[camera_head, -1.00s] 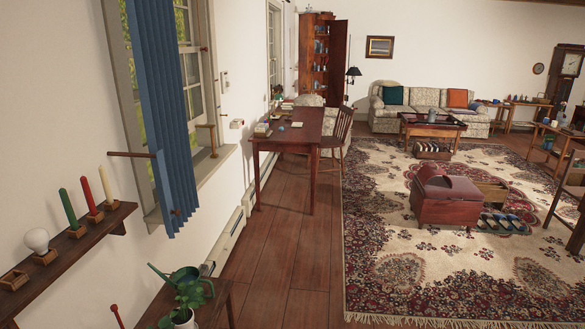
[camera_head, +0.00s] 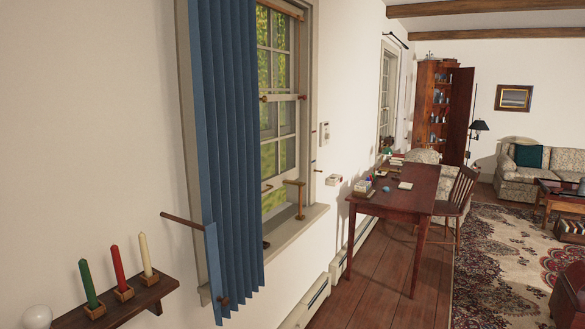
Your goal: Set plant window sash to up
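The near window has a pale sash (camera_head: 285,181) with several panes and green foliage behind it. Small wooden knobs sit at its middle rail (camera_head: 282,99). The lower sash appears to reach down toward the sill (camera_head: 300,222), though the curtain hides its left part. A blue pleated curtain (camera_head: 222,150) hangs over the left side of the window. A wooden bracket-like piece (camera_head: 299,198) stands at the sill's right. The plant seen earlier is out of view. My gripper is not in view.
A shelf (camera_head: 125,305) with green, red and cream candles projects from the left wall. A wooden rod (camera_head: 185,220) sticks out beside the curtain. A desk (camera_head: 395,195) and chair stand beyond the window. Wooden floor (camera_head: 385,290) lies open at lower middle.

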